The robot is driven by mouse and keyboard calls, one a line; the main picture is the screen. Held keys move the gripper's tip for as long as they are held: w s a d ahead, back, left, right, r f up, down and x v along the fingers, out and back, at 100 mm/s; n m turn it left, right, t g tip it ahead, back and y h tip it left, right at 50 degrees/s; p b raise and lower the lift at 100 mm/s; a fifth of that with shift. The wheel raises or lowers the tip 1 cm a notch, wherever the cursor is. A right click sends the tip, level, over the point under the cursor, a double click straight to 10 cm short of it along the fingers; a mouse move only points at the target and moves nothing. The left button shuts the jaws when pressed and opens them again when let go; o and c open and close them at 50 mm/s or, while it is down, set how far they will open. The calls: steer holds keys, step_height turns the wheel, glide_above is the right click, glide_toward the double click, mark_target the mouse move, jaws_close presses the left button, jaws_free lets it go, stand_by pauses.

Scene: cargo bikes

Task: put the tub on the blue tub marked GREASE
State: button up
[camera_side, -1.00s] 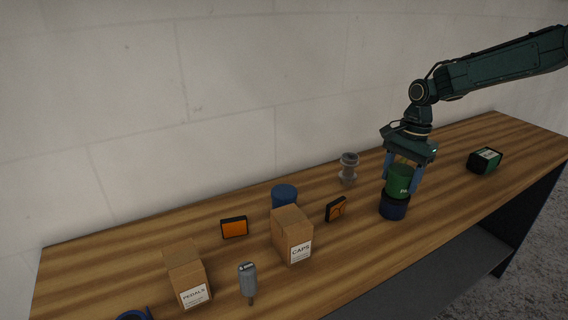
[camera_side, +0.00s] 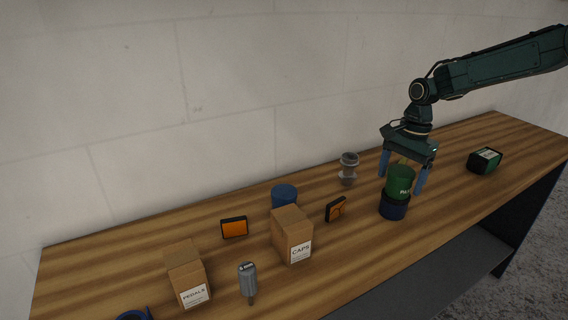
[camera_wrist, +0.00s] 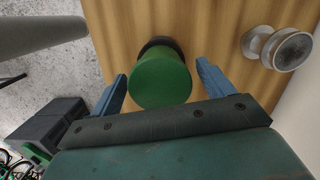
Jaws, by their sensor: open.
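A green tub (camera_side: 400,181) stands on top of a dark blue tub (camera_side: 393,207) on the bench, and it looks upright. The label on the blue tub cannot be read from here. In the wrist view the green tub (camera_wrist: 160,78) covers most of the dark tub (camera_wrist: 163,43) below it. My gripper (camera_side: 403,179) is open, with its blue fingers on either side of the green tub. In the wrist view there is a gap between each finger and the tub, so nothing is held.
A grey metal part (camera_side: 348,168) stands left of the stack, also in the wrist view (camera_wrist: 283,48). A dark green box (camera_side: 485,160) lies to the right. Orange reflectors (camera_side: 336,209), the CAPS box (camera_side: 292,234), another blue tub (camera_side: 284,196) and the PEDALS box (camera_side: 187,275) are further left.

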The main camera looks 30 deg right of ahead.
mark_target(406, 169)
step_height(406, 169, up, 12)
steer(key=d, duration=0.1)
steer(key=shift+d, duration=0.25)
steer(key=shift+w+f, duration=0.1)
stand_by(0.4)
steer(key=s+a+r+n+t, duration=0.2)
steer(key=s+a+r+n, duration=0.15)
steer(key=s, duration=0.35)
steer(key=s+a+r+n+t, duration=0.1)
steer(key=s+a+r+n, duration=0.1)
steer(key=s+a+n, duration=0.45)
steer(key=s+d+f+n+t, duration=0.1)
steer(key=s+f+n, duration=0.1)
steer(key=s, duration=0.5)
steer(key=s+d+f+n+t+h, duration=0.1)
steer(key=s+n, duration=0.3)
steer(key=s, duration=0.4)
steer(key=shift+d+f+t, duration=0.25)
steer(key=shift+f+t, duration=0.15)
steer(key=shift+f, duration=0.35)
steer(key=shift+w, duration=0.1)
